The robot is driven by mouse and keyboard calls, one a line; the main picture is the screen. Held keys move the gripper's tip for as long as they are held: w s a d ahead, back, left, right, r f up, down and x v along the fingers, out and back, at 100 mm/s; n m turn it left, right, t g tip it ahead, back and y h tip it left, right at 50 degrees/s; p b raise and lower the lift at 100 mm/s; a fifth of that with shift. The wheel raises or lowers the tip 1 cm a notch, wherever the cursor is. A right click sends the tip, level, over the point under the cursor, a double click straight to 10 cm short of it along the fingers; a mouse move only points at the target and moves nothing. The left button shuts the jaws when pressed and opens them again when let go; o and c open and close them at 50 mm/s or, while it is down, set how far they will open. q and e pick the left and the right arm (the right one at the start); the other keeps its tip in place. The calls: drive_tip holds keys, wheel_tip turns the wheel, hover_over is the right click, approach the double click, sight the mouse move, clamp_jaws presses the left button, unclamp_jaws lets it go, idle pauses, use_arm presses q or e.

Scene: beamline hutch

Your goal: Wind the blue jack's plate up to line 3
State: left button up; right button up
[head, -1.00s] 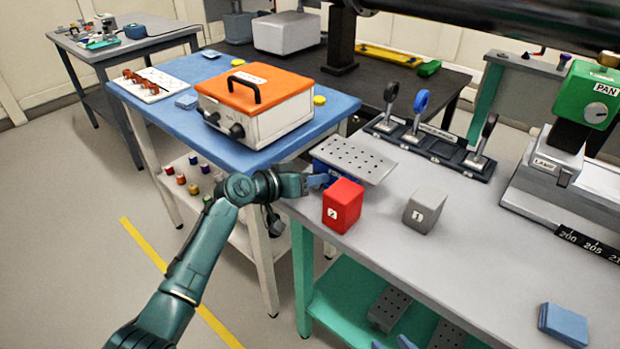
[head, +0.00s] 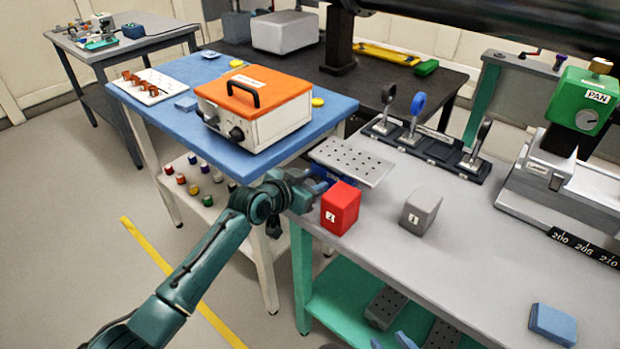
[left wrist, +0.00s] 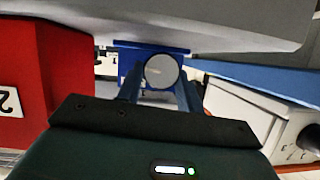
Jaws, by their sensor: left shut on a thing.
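The blue jack (left wrist: 152,48) stands at the left corner of the grey bench; in the head view its perforated grey plate (head: 352,161) hides most of it. My left gripper (head: 318,184) reaches the jack from the left, under the plate's edge. In the left wrist view its blue fingers (left wrist: 160,92) are shut around the jack's round grey knob (left wrist: 162,71). The plate's underside (left wrist: 200,20) spans the top of that view. I cannot make out line 3 or any height marks. My right gripper (head: 391,342) shows only blue fingertips, apart, at the bottom edge.
A red block (head: 340,208) stands close beside the jack, with a grey block (head: 421,211) to its right. A rack of ring holders (head: 430,143) is behind. The blue table (head: 170,122) with an orange-lidded box (head: 256,105) adjoins at left. The bench front is mostly clear.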

idle(0.5)
use_arm(q)
drive_tip(key=o, duration=1)
drive_tip(key=p+v, duration=0.1)
drive_tip(key=v, duration=1.2)
drive_tip(key=shift+s, duration=0.2)
drive_tip(key=shift+d, duration=0.15)
